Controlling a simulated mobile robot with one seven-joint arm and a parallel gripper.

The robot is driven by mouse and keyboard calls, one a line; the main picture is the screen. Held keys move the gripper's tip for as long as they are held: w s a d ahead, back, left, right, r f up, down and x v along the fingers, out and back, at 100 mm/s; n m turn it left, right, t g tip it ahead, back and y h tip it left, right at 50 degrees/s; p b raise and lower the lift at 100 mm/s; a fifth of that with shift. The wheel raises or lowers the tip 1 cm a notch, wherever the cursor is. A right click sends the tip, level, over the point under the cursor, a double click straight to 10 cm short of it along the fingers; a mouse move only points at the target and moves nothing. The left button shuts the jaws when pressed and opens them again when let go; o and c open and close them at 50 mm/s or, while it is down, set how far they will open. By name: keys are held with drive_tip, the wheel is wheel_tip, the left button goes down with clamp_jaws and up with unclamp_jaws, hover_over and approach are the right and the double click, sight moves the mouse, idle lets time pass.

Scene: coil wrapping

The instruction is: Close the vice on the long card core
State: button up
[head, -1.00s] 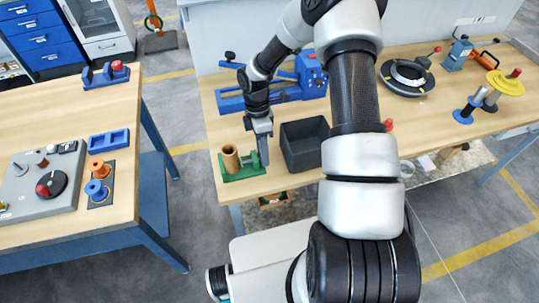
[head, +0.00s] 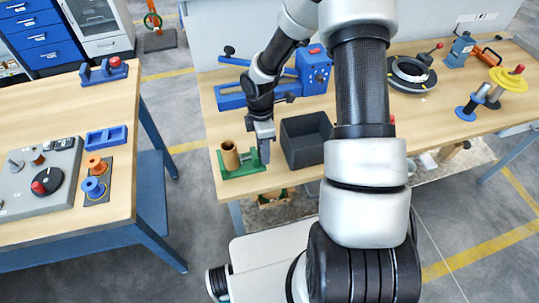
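A brown card core (head: 230,155) stands upright in a small green vice (head: 243,171) near the front left edge of the right-hand workbench. The core looks like a short tube with an open top. A green upright part of the vice stands just right of the core. My gripper (head: 265,158) points down at the right end of the vice, close beside that upright part. Whether the gripper touches it, and whether its fingers are open or shut, is too small to tell. The exact gap between jaw and core is also unclear.
A dark open bin (head: 307,143) stands just right of my gripper. A blue machine (head: 313,70) with a long bed is behind. A black ring fixture (head: 409,75) and spools (head: 478,98) stand farther right. The left bench (head: 90,225) is separated by a floor gap.

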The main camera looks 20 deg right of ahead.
drive_tip(key=shift+t, duration=0.3)
drive_tip(key=f+b, duration=0.1)
drive_tip(key=b, duration=0.1)
drive_tip(key=shift+s+t+b, duration=0.1)
drive_tip(key=shift+t+b, duration=0.3)
drive_tip(key=t+b, duration=0.2)
drive_tip(key=b, duration=0.3)
drive_tip(key=shift+s, duration=0.15)
drive_tip(key=shift+s+r+t+b, duration=0.15)
drive_tip(key=shift+r+t+b, duration=0.15)
drive_tip(key=shift+b, duration=0.5)
drive_tip(key=shift+r, duration=0.2)
drive_tip(key=shift+f, duration=0.1)
